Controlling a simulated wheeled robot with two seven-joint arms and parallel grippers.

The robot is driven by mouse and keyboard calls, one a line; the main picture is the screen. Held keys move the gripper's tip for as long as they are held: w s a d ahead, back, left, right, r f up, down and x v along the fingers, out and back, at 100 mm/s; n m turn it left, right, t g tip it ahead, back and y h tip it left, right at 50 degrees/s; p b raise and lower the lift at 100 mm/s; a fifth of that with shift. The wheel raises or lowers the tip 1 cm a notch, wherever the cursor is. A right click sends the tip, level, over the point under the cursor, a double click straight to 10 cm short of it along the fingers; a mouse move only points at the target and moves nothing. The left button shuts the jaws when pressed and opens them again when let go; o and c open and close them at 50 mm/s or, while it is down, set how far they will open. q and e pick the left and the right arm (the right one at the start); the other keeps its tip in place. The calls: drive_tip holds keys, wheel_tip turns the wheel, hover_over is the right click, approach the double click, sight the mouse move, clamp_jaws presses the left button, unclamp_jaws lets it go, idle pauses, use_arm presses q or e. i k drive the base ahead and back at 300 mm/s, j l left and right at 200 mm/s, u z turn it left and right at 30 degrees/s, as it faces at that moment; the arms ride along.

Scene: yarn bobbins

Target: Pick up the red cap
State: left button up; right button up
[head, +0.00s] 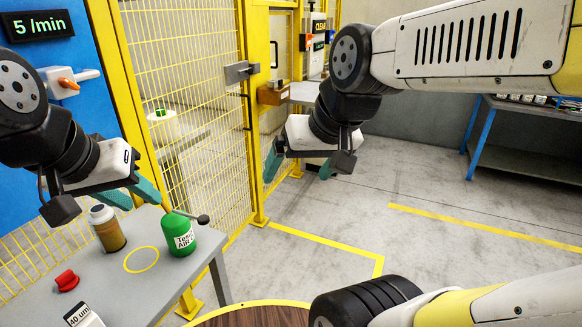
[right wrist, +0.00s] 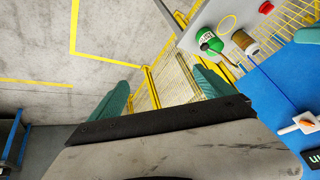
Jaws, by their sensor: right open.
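The red cap (head: 67,281) lies on the grey table at the lower left of the head view. It also shows as a small red shape at the top right of the right wrist view (right wrist: 266,8). My left gripper (head: 136,199) hangs above the back of the table, behind and to the right of the cap. Its two teal fingers are apart, and I see nothing between them. My right gripper (head: 297,176) is over the floor to the right of the table, open and empty. Its spread fingers also show in the right wrist view (right wrist: 163,88).
A white labelled object (head: 83,316) is at the front. Yellow mesh fencing (head: 185,90) stands behind.

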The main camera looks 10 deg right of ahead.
sight(67, 281)
drive_tip(key=u, duration=1.45)
